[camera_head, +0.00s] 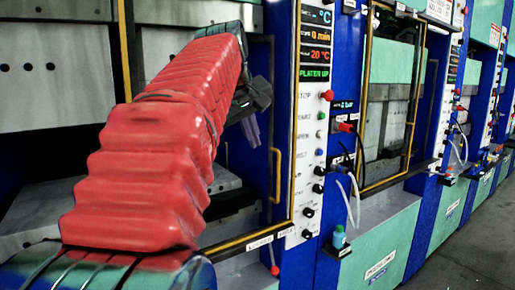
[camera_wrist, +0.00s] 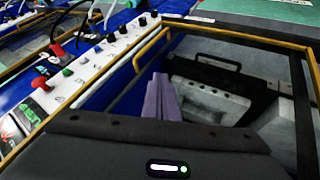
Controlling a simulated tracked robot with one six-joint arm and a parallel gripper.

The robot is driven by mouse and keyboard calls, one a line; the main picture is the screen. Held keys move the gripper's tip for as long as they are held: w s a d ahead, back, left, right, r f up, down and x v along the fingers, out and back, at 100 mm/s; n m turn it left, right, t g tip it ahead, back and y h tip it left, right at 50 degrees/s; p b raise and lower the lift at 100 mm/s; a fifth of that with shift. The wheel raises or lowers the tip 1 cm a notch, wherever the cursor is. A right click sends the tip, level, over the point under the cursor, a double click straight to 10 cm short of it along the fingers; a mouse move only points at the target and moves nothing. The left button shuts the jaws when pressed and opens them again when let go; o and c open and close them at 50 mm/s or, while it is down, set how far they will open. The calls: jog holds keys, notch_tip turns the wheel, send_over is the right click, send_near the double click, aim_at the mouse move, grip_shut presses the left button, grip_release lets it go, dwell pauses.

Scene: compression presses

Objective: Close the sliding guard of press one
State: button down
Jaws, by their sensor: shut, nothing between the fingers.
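The nearest press has a yellow-edged guard frame (camera_head: 294,120), which also shows in the wrist view (camera_wrist: 240,34). A yellow upright handle (camera_head: 277,175) is near its right side. I cannot tell how far the guard is slid, nor read a press number. My gripper (camera_head: 252,132) has purple fingers and is shut and empty, up and left of the handle. In the wrist view the fingers (camera_wrist: 162,98) appear within the yellow outline, with no visible contact. My red-sleeved arm hides much of the press opening.
A control panel (camera_head: 312,130) with a red knob (camera_head: 327,95) stands right of the frame. A grey metal block (camera_wrist: 208,100) and a dark handle (camera_wrist: 218,61) show inside the outline. More presses line up to the right, beside open floor (camera_head: 470,245).

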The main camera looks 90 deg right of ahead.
jog(key=shift+v, duration=1.55)
